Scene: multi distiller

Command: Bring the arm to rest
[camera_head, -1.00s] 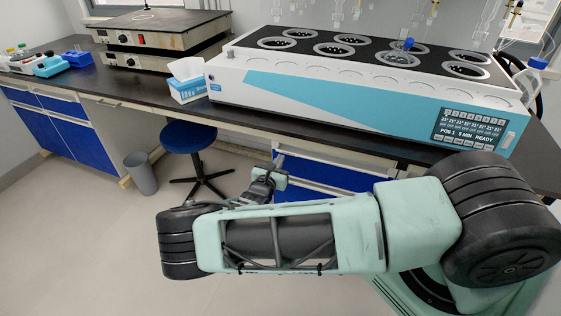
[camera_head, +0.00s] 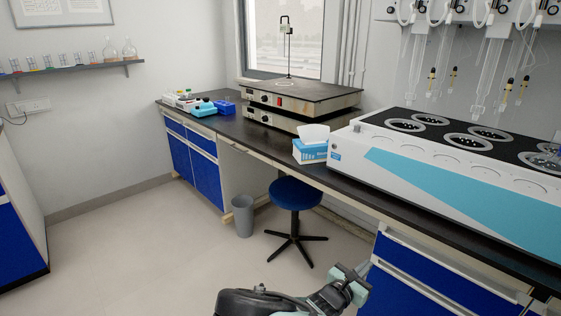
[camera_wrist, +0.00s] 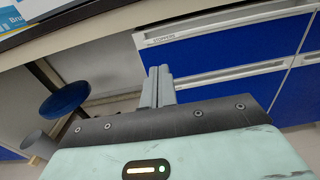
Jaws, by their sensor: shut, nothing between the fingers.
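My gripper (camera_wrist: 159,75) is shut and empty in the wrist view, its two grey fingers together in front of the blue drawers. In the head view, my gripper (camera_head: 352,282) shows at the bottom edge, in front of the bench and beside the drawers. It appears clear of them. My forearm is cut off by the bottom edge, so the rest of the arm is hidden.
The white-and-teal distiller (camera_head: 455,190) stands on the black bench (camera_head: 352,186) at right. A tissue box (camera_head: 310,152) is beside it. Blue drawers (camera_head: 425,275) are below. A blue stool (camera_head: 295,194) and a grey bin (camera_head: 242,215) stand left. Floor at left is clear.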

